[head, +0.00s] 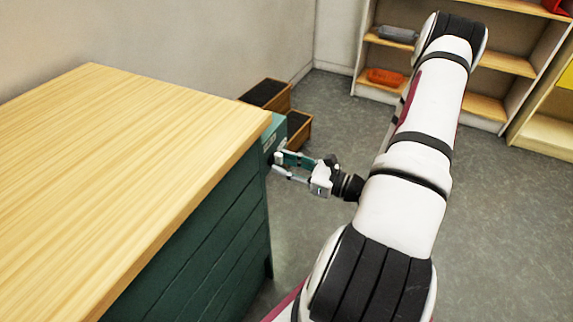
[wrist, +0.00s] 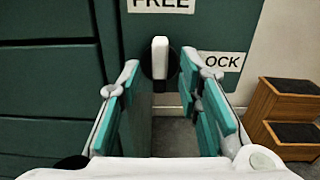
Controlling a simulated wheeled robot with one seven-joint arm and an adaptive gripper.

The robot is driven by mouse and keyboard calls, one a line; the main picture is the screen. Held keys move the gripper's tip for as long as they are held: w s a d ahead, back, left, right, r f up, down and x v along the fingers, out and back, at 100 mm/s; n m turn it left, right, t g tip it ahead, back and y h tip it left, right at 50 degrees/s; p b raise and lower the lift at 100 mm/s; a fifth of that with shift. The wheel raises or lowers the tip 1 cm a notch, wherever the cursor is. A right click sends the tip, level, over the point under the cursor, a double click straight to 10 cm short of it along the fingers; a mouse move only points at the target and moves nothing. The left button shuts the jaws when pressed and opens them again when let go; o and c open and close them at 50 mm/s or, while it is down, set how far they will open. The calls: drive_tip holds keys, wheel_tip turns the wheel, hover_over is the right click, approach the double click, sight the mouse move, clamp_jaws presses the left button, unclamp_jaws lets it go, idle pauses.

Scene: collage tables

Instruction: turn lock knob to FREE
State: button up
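The lock knob (wrist: 160,50) shows in the wrist view as a white upright bar on a black round base, on a dark green panel (wrist: 215,28). The bar points straight up toward the FREE label (wrist: 162,4). The LOCK label (wrist: 221,62), partly covered by a finger, is to the lower right. My gripper (wrist: 160,70) is open, with one finger on each side of the knob in the picture. I see no finger touching it, but cannot tell the depth gap. In the head view my gripper (head: 278,167) is at the cabinet's far end; the knob cannot be made out there.
The cabinet's wooden top (head: 110,170) is bare, and its corner is close to my gripper. Brown steps with black treads (head: 298,128) stand behind, also in the wrist view (wrist: 285,115). Shelves (head: 485,107) stand at the back; the grey floor between is clear.

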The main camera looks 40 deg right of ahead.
drive_tip(key=shift+s, duration=0.1)
drive_tip(key=v, duration=1.2)
drive_tip(key=shift+r, duration=0.15)
